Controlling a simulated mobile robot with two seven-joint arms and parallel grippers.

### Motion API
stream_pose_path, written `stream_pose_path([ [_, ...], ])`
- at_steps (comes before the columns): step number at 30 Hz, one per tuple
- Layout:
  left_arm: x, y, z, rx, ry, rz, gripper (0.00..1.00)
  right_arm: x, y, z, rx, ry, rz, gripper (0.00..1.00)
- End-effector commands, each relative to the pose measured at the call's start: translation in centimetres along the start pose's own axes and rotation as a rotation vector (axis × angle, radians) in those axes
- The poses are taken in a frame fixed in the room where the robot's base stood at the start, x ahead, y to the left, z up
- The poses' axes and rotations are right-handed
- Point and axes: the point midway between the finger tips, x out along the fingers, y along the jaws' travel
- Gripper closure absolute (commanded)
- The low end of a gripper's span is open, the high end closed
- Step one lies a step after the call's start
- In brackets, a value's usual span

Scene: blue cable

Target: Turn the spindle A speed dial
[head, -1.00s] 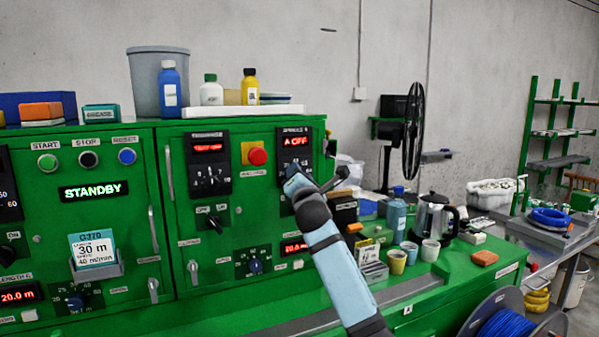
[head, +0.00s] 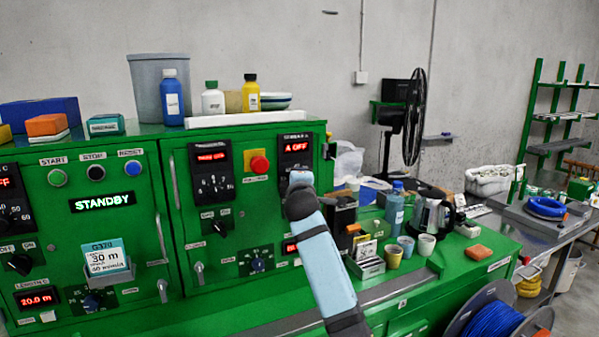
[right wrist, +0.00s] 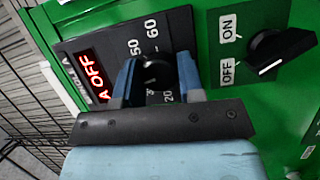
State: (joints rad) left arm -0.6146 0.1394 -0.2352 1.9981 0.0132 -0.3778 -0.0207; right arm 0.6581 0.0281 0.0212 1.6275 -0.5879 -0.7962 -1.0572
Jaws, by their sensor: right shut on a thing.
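The spindle A panel (head: 296,160) is black with a red display reading "A OFF" in the head view. The display also shows in the right wrist view (right wrist: 90,75). The spindle A speed dial (right wrist: 157,70) is a black knob among white numbers. My right gripper (right wrist: 157,66) is shut on this dial, one blue finger on each side of it. In the head view my right arm covers the dial and the fingers. My left gripper is not in view.
A black ON/OFF switch (right wrist: 280,50) sits beside the dial panel. A red emergency button (head: 259,165) is left of the panel. A coffee pot (head: 432,218), cups (head: 426,245) and a blue bottle (head: 394,210) stand on the bench at the right.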

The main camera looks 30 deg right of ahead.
Motion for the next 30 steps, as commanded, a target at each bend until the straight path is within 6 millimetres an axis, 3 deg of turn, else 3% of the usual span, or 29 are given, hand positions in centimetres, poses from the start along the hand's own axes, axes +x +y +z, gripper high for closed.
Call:
stream_pose_path([
  [4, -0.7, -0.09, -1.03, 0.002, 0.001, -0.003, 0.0, -0.02, 0.33, -0.1, 0.082, -0.002, -0.033, 0.88],
  [12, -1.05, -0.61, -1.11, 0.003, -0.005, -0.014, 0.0, -0.01, 0.19, -0.06, 0.166, -0.006, -0.066, 0.88],
  [28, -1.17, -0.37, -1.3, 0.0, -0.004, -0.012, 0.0, 0.0, 0.13, -0.04, 0.186, -0.006, -0.072, 0.88],
  [29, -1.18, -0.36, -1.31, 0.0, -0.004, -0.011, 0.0, 0.0, 0.13, -0.04, 0.186, -0.006, -0.072, 0.6],
  [30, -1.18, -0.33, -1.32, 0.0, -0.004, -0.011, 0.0, 0.0, 0.13, -0.04, 0.185, -0.006, -0.072, 0.5],
])
